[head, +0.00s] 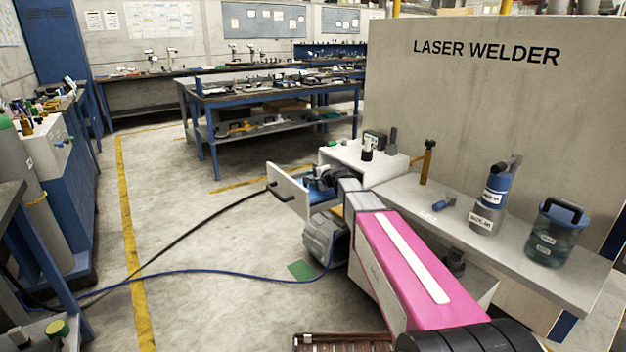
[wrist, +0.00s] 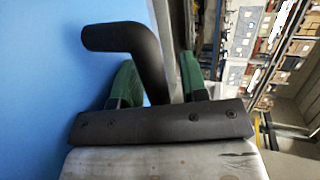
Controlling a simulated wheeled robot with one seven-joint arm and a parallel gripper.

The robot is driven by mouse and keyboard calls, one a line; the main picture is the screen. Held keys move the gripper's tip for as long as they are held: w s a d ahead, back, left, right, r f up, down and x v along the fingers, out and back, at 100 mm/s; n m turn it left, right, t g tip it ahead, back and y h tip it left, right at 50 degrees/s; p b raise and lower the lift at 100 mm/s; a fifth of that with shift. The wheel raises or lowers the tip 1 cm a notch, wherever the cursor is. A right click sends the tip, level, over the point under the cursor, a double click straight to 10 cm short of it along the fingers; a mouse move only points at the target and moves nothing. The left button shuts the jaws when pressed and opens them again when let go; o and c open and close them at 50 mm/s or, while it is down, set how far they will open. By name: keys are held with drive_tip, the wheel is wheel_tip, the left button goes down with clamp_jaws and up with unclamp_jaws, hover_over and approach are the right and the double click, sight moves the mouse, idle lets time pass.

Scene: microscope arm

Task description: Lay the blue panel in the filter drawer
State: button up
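The blue panel (wrist: 50,85) fills the left of the wrist view as a wide flat blue face. In the head view a strip of blue (head: 322,194) shows in the pulled-out white filter drawer (head: 288,193), partly hidden by my gripper (head: 325,176). In the wrist view a bent black handle (wrist: 120,38) stands in front of the blue face. The green pads of my gripper (wrist: 160,75) stand apart, with the handle's lower end between them. Whether both pads touch the handle is not clear, and its foot is hidden behind my gripper's black bar.
A white housing (head: 362,160) with small black items stands behind the drawer. The floor beyond is open.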

drive_tip(key=v, duration=1.2)
idle(1.1)
